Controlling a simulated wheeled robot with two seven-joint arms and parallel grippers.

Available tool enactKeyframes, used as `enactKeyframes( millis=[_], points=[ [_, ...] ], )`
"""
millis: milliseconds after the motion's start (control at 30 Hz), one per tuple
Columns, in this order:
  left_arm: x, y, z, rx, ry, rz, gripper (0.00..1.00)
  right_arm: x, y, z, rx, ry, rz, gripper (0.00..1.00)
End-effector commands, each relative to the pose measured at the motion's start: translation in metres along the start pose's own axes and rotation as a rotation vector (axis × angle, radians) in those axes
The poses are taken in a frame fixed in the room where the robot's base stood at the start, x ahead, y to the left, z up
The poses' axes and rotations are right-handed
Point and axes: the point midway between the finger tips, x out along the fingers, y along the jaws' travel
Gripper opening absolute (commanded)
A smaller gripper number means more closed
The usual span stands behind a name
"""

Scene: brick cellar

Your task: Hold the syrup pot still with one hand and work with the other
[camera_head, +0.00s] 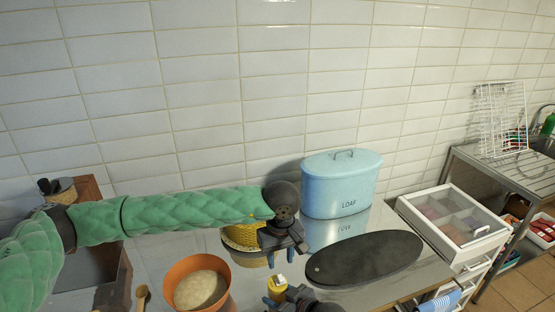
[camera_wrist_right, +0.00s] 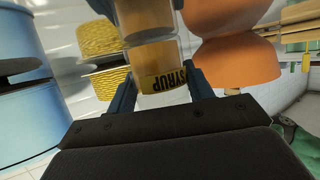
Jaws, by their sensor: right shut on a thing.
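The syrup pot (camera_wrist_right: 158,60) is a see-through amber jar with a yellow band lettered SYRUP. It sits between the two dark fingers of my right gripper (camera_wrist_right: 165,95), which is shut on it. In the head view only a small yellow part of the pot (camera_head: 276,283) shows, at the bottom edge beside my right gripper (camera_head: 292,293).
An orange bowl (camera_head: 171,287) with pale contents stands left of the pot, near a wooden spoon (camera_head: 142,294). A yellow woven container (camera_head: 240,238) is behind my left gripper. A blue LOAF bin (camera_head: 340,181) and dark oval board (camera_head: 365,258) lie to the right.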

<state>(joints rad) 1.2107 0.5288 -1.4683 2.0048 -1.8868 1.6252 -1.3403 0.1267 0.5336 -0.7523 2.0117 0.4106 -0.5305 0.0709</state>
Motion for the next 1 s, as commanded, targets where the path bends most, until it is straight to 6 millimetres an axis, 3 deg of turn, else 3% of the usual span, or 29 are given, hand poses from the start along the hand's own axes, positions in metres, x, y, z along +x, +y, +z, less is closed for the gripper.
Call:
enactKeyframes(
  millis=[267, 300, 400, 767, 1000],
  points=[
    [0.0, 0.0, 0.0, 0.0, 0.0, 0.0, 0.37, 0.0, 0.0, 0.0, 0.0, 0.0, 0.0, 0.25],
    [0.0, 0.0, 0.0, 0.0, 0.0, 0.0, 0.37, 0.0, 0.0, 0.0, 0.0, 0.0, 0.0, 0.58],
    [0.0, 0.0, 0.0, 0.0, 0.0, 0.0, 0.37, 0.0, 0.0, 0.0, 0.0, 0.0, 0.0, 0.77],
    [0.0, 0.0, 0.0, 0.0, 0.0, 0.0, 0.37, -0.003, 0.0, 0.0, 0.0, 0.0, 0.0, 0.77],
    [0.0, 0.0, 0.0, 0.0, 0.0, 0.0, 0.37, -0.035, 0.0, 0.001, -0.001, -0.001, 0.0, 0.77]
  ],
)
